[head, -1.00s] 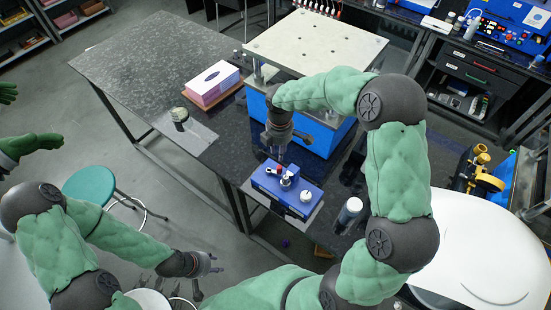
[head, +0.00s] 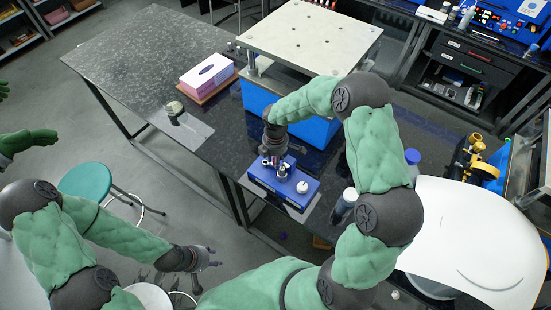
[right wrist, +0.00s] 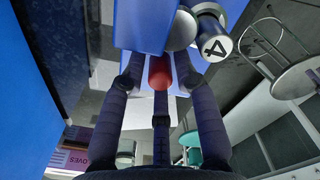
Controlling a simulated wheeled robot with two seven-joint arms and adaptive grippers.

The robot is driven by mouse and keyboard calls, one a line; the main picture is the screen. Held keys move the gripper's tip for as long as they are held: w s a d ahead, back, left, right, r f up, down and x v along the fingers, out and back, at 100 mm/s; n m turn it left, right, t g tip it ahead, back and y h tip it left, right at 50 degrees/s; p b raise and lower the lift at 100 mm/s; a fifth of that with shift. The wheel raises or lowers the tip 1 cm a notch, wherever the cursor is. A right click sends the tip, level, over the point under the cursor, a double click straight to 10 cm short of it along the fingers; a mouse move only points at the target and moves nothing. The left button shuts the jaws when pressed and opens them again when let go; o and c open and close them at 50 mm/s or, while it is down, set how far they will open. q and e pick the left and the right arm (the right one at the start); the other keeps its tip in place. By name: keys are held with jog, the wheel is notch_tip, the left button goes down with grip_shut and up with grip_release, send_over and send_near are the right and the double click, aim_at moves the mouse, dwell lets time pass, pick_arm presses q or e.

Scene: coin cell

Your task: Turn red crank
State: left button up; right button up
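The blue crank device (head: 262,178) sits at the table's near edge, with metal parts and a white knob (head: 302,187) on top. My right gripper (head: 273,161) points down over its left part and hides the crank in the head view. In the right wrist view, the red crank handle (right wrist: 160,70) lies between the spread fingers of my right gripper (right wrist: 160,82). There are visible gaps on both sides of the handle, and the fingers look open. My left gripper (head: 214,257) hangs empty off the table at lower left, its fingers apart.
A large press-like fixture with a pale top plate (head: 310,38) stands behind the device. A bottle (head: 345,203) stands right of the device. A teal stool (head: 85,181) stands on the floor.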

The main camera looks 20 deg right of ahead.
grip_shut()
jog(key=shift+m, duration=0.3)
